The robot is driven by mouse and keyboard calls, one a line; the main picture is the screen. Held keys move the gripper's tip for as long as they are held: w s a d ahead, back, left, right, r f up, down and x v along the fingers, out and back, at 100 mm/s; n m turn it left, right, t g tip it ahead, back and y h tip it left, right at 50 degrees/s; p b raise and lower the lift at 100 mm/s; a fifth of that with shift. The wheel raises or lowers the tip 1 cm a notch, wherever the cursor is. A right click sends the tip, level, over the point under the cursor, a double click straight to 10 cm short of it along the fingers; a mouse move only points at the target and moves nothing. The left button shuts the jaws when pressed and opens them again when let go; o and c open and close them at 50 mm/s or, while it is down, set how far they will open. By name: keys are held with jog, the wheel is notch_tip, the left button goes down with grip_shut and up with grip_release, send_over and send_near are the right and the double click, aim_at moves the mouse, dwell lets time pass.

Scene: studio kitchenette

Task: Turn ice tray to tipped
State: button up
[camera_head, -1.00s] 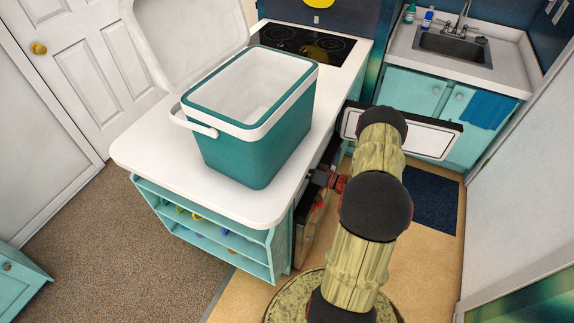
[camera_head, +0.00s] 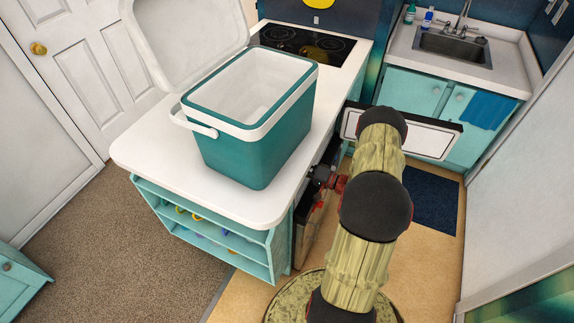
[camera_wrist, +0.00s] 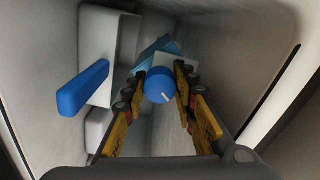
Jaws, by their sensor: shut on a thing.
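The ice tray (camera_wrist: 152,50) shows in the wrist view as a light blue, slanted piece inside a pale compartment, partly hidden behind a round blue knob. In the head view my arm reaches left into the opening under the counter; the fingers, knob and tray are hidden there.
A blue handle (camera_wrist: 83,88) on a white box sticks out left of my gripper. Pale compartment walls stand close on both sides. A white door panel (camera_head: 425,138) is open behind my arm. A teal cooler (camera_head: 240,155) stands on the counter (camera_head: 150,150) above.

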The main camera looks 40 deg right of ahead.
jog(key=shift+m+p, duration=0.4)
jog(key=shift+m, duration=2.2)
jog(key=shift+m+p, duration=0.65)
jog(key=shift+m, duration=2.25)
jog(key=shift+f+m+p, duration=0.1)
jog(key=shift+m+p, duration=0.7)
jog(key=shift+m, duration=2.1)
jog(key=shift+m+p, duration=0.65)
jog(key=shift+m, duration=1.55)
jog(key=shift+s+m, duration=0.1)
jog(key=shift+m, duration=0.4)
jog(key=o, duration=1)
jog(key=shift+o, duration=0.8)
